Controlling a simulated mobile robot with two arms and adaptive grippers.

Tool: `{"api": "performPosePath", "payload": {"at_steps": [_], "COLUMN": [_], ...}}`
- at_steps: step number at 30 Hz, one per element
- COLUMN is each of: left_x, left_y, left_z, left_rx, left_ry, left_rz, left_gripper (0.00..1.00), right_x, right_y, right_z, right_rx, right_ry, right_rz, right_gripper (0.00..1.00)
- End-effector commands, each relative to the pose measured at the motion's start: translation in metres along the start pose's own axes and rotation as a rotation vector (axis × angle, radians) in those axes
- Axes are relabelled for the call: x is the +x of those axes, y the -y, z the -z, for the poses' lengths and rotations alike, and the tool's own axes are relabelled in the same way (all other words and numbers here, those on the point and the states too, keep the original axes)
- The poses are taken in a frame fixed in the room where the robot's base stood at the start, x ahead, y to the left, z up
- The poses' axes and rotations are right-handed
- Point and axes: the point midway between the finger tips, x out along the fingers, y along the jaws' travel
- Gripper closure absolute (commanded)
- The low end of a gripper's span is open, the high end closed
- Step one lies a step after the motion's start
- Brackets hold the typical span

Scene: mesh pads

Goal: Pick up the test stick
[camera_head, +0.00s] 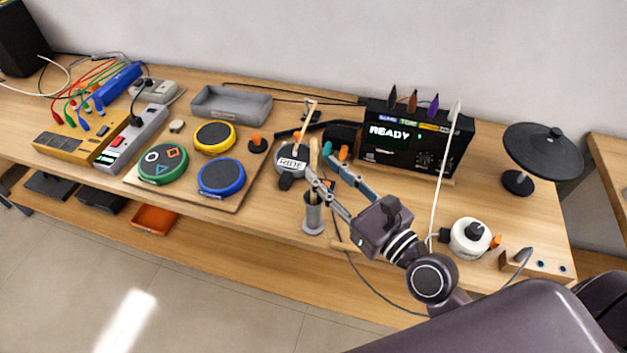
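A light wooden stick (314,153), which looks like the test stick, stands upright in a small grey cylindrical holder (313,217) near the table's front edge. My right gripper (319,167) reaches in from the lower right. Its two fingers are spread apart, with the tips close to the stick's upper part. I cannot tell whether either finger touches it. The fingers partly cover the space around the stick and holder. My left gripper is not in view.
A RIDE pad (291,160) is just left of the stick. A black READY module (415,140) stands behind the gripper, with a white cable (441,190) in front. A board with coloured pads (221,177) lies left. A black cymbal pad (541,150) stands right.

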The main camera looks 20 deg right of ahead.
Motion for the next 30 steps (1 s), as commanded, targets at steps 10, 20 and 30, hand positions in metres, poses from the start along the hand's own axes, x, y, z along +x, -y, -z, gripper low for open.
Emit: {"api": "performPosePath", "payload": {"at_steps": [10, 20, 30], "left_x": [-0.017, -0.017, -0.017], "left_y": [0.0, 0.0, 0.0], "left_z": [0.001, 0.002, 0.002], "left_rx": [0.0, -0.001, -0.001], "left_ry": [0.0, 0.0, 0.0], "left_rz": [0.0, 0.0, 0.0], "left_gripper": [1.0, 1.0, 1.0], "right_x": [0.044, 0.046, 0.045], "right_y": [0.001, 0.0, 0.0], "right_z": [-0.001, 0.0, 0.0], "right_rx": [-0.001, -0.002, -0.002], "right_ry": [-0.001, -0.002, -0.002], "right_rz": [0.0, -0.001, -0.001], "right_gripper": [0.7, 0.76, 1.0]}}
